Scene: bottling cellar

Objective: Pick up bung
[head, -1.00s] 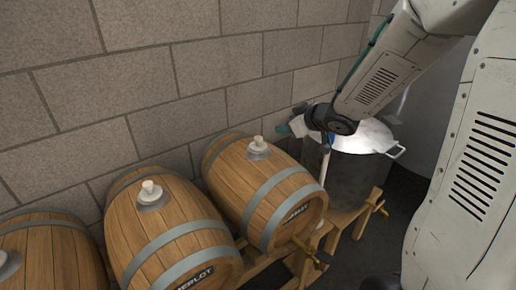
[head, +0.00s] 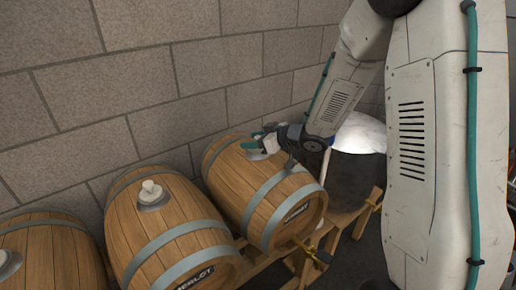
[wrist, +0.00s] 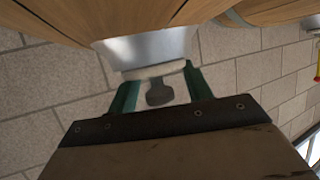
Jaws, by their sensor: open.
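A pale bung (wrist: 152,70) sits in the metal plate (wrist: 150,45) on top of the right barrel (head: 250,190). My gripper (head: 258,146) is at the top of that barrel and hides most of this bung in the head view. In the wrist view my gripper (wrist: 160,82) is open, with one green finger on each side of the bung. Whether the fingers touch it I cannot tell. Another bung (head: 150,188) stands on the middle barrel, and a third (head: 4,257) shows at the left edge.
The middle barrel (head: 170,235) and left barrel (head: 60,245) lie beside the right one on a wooden rack (head: 335,225). A brass tap (head: 314,254) sticks out in front. A block wall (head: 150,80) closes off the back.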

